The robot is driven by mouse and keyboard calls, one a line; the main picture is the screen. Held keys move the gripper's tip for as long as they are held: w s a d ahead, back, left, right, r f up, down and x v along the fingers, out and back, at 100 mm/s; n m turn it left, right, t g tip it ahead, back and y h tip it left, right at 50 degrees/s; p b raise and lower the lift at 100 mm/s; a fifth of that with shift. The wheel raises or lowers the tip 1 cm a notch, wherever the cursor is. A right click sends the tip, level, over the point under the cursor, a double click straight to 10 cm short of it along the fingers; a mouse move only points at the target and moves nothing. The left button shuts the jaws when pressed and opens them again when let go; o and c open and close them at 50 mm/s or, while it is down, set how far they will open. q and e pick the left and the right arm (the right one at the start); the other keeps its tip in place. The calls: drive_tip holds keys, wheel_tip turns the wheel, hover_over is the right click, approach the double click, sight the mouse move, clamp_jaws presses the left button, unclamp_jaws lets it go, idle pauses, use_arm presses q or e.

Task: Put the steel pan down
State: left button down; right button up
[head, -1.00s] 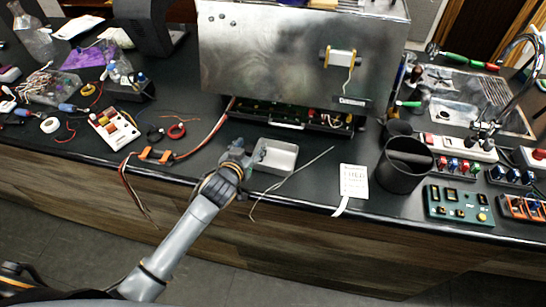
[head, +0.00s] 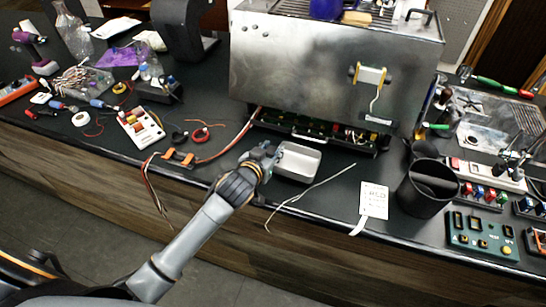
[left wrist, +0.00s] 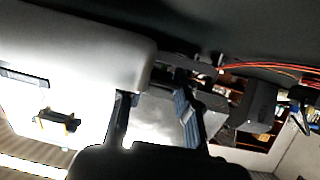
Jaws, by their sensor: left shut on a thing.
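The steel pan (head: 299,164) is a small, shallow, light-grey rectangular tray near the counter's front edge, below the brewer. My left gripper (head: 263,154) is shut on the pan's left side. The pan looks about level, and I cannot tell whether its bottom touches the counter. In the left wrist view the two fingers (left wrist: 160,110) show, with a pale rounded surface close on the left that seems to be the pan (left wrist: 75,50). My right gripper is not in view.
The steel brewer (head: 320,65) stands behind the pan, its lower board exposed. A thin wire (head: 318,184) and a white card (head: 374,199) lie to the right, then a black bin (head: 426,190). An orange connector with wires (head: 178,158) lies left.

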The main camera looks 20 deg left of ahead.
use_arm(q)
drive_tip(key=s+r, duration=0.1)
drive_tip(key=r, duration=0.1)
drive_tip(key=s+d+r, duration=0.1)
drive_tip(key=s+r, duration=0.1)
drive_tip(key=s+d+r+b, duration=0.1)
drive_tip(key=r, duration=0.1)
drive_tip(key=shift+s+d, duration=0.15)
drive_tip(key=shift+s, duration=0.2)
drive_tip(key=s+d+r+b, duration=0.2)
drive_tip(key=s+d+r, duration=0.1)
drive_tip(key=s, duration=0.4)
drive_tip(key=s+a+n+y+b, duration=0.1)
drive_tip(key=a, duration=0.6)
drive_tip(key=shift+s+b, duration=0.3)
drive_tip(key=shift+s, duration=0.1)
drive_tip(key=shift+w+a, duration=0.1)
